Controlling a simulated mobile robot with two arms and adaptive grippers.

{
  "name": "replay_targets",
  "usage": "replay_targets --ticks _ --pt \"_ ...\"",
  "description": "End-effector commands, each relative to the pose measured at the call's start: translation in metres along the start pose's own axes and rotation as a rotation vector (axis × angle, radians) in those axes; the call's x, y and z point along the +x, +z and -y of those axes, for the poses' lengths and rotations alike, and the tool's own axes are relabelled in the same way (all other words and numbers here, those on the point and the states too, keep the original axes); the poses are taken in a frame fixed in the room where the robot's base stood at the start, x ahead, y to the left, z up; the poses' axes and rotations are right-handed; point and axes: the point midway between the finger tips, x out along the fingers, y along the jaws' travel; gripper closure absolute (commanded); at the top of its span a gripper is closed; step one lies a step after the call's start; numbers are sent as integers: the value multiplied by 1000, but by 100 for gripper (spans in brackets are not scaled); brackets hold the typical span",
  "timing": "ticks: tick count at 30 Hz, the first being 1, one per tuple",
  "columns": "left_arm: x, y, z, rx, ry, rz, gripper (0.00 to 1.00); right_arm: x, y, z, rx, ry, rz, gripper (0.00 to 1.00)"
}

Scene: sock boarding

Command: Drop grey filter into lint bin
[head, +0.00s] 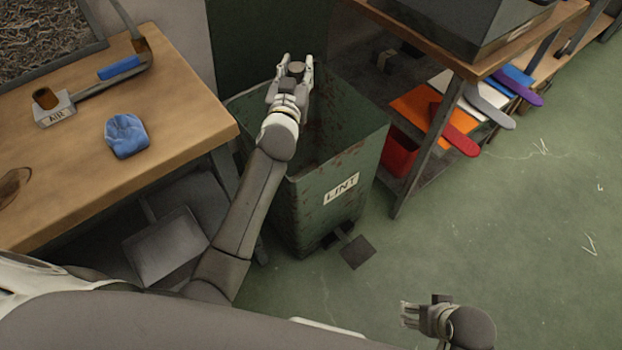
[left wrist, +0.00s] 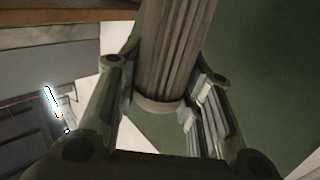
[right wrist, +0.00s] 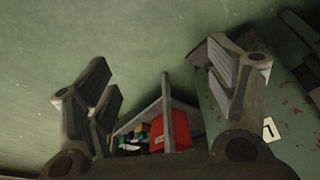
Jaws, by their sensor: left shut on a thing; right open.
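My left gripper (head: 291,72) is shut on the grey filter (head: 296,68), over the rear part of the lint bin's opening. In the left wrist view the filter (left wrist: 176,45) is a pleated grey cylinder with a flat end rim, between the fingers (left wrist: 165,90). The lint bin (head: 310,215) is a tall, rusty green open box with a LINT label. Its inside is dark and its bottom is hidden. Part of the bin (right wrist: 290,100) shows in the right wrist view. My right gripper (head: 424,315) is open and empty over the floor; its fingers (right wrist: 160,75) are wide apart.
A shelf at right holds sock boards (head: 455,130), with a red bin (head: 399,152) below. A pedal (head: 355,250) sticks out at the bin's foot. The floor (head: 530,220) at right is clear.

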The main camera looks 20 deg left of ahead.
Motion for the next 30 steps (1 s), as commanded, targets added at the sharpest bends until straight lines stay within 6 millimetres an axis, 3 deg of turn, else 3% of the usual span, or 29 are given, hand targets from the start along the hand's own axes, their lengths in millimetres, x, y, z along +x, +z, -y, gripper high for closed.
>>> replay_targets --ticks 6,11,19,24,30 --pt "20 2 0 2 -11 -1 93 -18 -2 -1 1 2 -13 22" --pt "21 6 0 2 -11 0 93 -28 -3 -1 2 3 -20 22" --pt "21 24 0 1 -11 0 93 -64 -1 -2 4 7 -42 22" --pt "21 51 0 2 -10 0 93 -41 -15 0 1 3 -126 22" --pt "21 49 0 2 -10 -1 93 -49 -49 4 -4 -4 -267 22"
